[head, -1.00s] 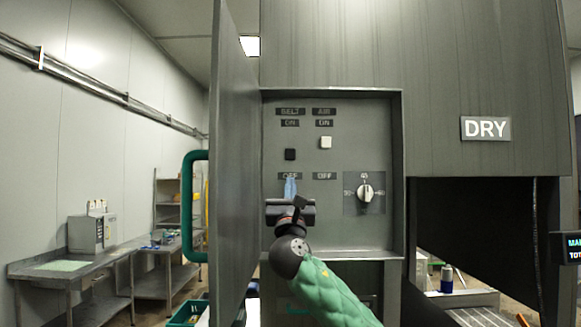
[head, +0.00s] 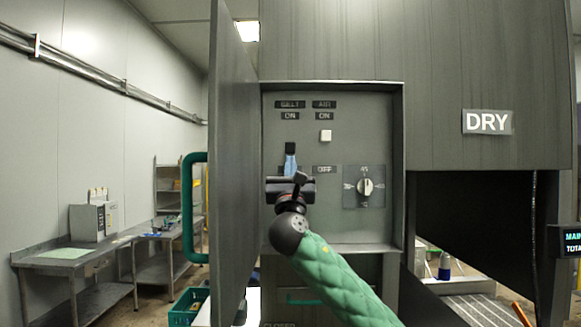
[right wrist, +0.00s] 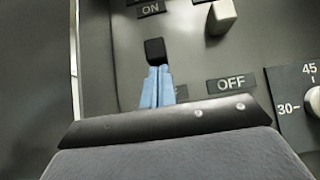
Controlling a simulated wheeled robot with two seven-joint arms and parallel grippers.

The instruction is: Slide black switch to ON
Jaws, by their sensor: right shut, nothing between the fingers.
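The black switch (head: 290,146) is the left knob on the grey panel, under the BELT and ON labels. It also shows in the right wrist view (right wrist: 155,50), just beyond my fingertips. My right gripper (head: 290,160) is shut and empty. Its blue fingertips (right wrist: 158,72) are at the lower edge of the black switch and look to be touching it or very close. The OFF label below the black switch is mostly hidden by my fingers. My left gripper is not in view.
A white switch (head: 326,135) sits to the right under AIR, and a dial (head: 365,187) is lower right. The open cabinet door (head: 232,180) with a green handle (head: 190,207) stands close on the left. The panel's raised frame (head: 398,170) surrounds the controls.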

